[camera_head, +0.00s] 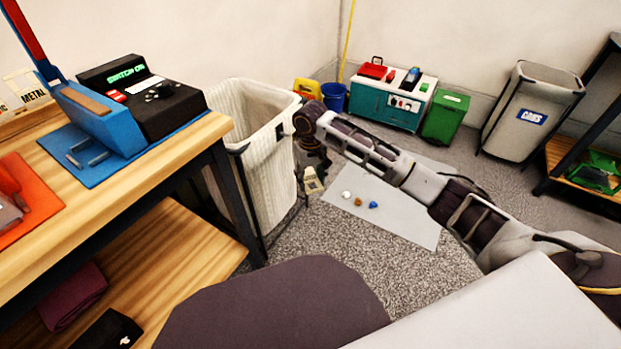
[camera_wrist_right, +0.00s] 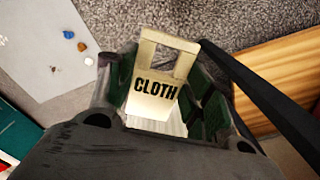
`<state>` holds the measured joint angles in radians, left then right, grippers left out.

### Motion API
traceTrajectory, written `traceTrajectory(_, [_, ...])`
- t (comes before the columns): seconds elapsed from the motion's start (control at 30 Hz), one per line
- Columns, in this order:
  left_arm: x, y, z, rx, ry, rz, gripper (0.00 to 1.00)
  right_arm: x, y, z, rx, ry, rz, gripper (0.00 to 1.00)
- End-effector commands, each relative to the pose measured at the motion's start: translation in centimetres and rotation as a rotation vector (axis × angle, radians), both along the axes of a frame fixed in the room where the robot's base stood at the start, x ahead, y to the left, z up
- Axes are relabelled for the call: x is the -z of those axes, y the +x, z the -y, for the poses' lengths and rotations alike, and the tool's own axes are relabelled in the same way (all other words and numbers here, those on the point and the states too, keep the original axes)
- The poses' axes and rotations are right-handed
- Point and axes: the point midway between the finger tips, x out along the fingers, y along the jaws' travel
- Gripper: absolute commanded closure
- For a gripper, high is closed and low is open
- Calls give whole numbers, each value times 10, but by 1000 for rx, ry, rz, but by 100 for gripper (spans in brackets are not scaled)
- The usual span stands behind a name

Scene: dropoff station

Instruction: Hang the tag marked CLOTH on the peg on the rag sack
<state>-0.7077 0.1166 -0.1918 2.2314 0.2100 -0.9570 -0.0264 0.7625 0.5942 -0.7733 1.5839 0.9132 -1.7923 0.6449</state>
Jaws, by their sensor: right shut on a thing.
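The tag marked CLOTH (camera_wrist_right: 157,88) is a pale cream plate with a square opening near one end, its lettering readable in the right wrist view. My right gripper (camera_head: 314,165) is shut on it, with a dark finger on each side. In the head view the tag (camera_head: 313,182) hangs below the gripper, just right of the rag sack, clear of the floor. The rag sack (camera_head: 262,155) is a tall white ribbed bag in a dark frame, open at the top. My left gripper is not in view.
A wooden workbench (camera_head: 165,150) with a black device and blue tray stands left, close to the sack. A grey mat (camera_head: 385,215) with three small lumps lies right of it. A blue bucket (camera_head: 334,97), teal cabinet, green bin and CANS sack (camera_head: 525,110) stand behind.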

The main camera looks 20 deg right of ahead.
Motion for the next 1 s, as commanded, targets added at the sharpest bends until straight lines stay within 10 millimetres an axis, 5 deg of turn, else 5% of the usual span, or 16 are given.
traceTrajectory(0.67, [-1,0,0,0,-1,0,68,44,-32,-9,-10,29,-139,65])
traceTrajectory(1.0, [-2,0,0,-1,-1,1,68,94,-82,-53,-21,58,-262,65])
